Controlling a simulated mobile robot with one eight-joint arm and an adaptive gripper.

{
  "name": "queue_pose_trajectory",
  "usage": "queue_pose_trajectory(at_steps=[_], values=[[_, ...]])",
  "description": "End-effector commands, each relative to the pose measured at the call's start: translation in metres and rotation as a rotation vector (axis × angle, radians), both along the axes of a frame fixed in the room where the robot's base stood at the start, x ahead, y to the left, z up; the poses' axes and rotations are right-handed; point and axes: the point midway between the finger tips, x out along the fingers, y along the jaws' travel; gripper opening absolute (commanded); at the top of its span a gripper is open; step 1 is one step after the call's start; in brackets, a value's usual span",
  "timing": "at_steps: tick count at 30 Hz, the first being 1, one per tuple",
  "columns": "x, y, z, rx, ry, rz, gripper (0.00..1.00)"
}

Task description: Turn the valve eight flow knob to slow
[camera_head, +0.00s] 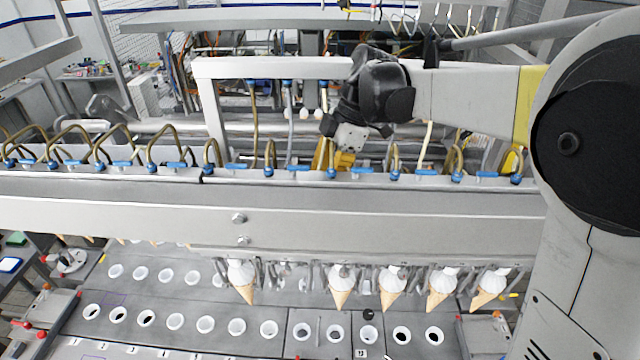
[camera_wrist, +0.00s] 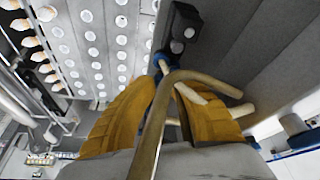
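A row of blue valve fittings and flow knobs runs along the rail (camera_head: 420,188) in the head view. Which one is valve eight is not readable. My gripper (camera_head: 331,160), with yellow fingers, points down at a round blue fitting (camera_head: 331,174) near the middle of the row. In the wrist view my gripper (camera_wrist: 167,84) has a gap between its fingertips, so it looks open. A tan hose (camera_wrist: 150,135) crosses in front of that gap. A blue knob (camera_wrist: 159,64) is just beyond the tips; contact cannot be told. The knob's setting is not visible.
Curved hoses (camera_head: 270,150) rise from the rail on both sides of my gripper. A white frame bar (camera_head: 270,68) stands behind it. Below the rail, several filled cones (camera_head: 341,285) hang above a tray with white-rimmed holes (camera_head: 236,327).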

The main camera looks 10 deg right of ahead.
Motion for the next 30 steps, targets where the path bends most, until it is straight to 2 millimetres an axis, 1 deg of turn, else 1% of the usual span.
queue_pose_trajectory(at_steps=[8,11,15,19,22,29,30], values=[[-0.0004,-0.0002,-0.0002,-0.001,0.000,-0.004,0.00],[-0.0016,-0.0004,-0.0019,-0.001,0.000,-0.065,0.00],[-0.0029,-0.0004,-0.0034,-0.001,0.000,-0.237,0.00],[-0.0031,-0.0004,-0.0022,-0.002,0.000,-0.358,0.00],[-0.0029,-0.0005,-0.0013,-0.002,0.001,-0.395,0.00],[-0.0027,-0.0006,-0.0006,-0.002,0.001,-0.398,0.00],[-0.0027,-0.0006,-0.0007,-0.002,0.001,-0.398,0.11]])
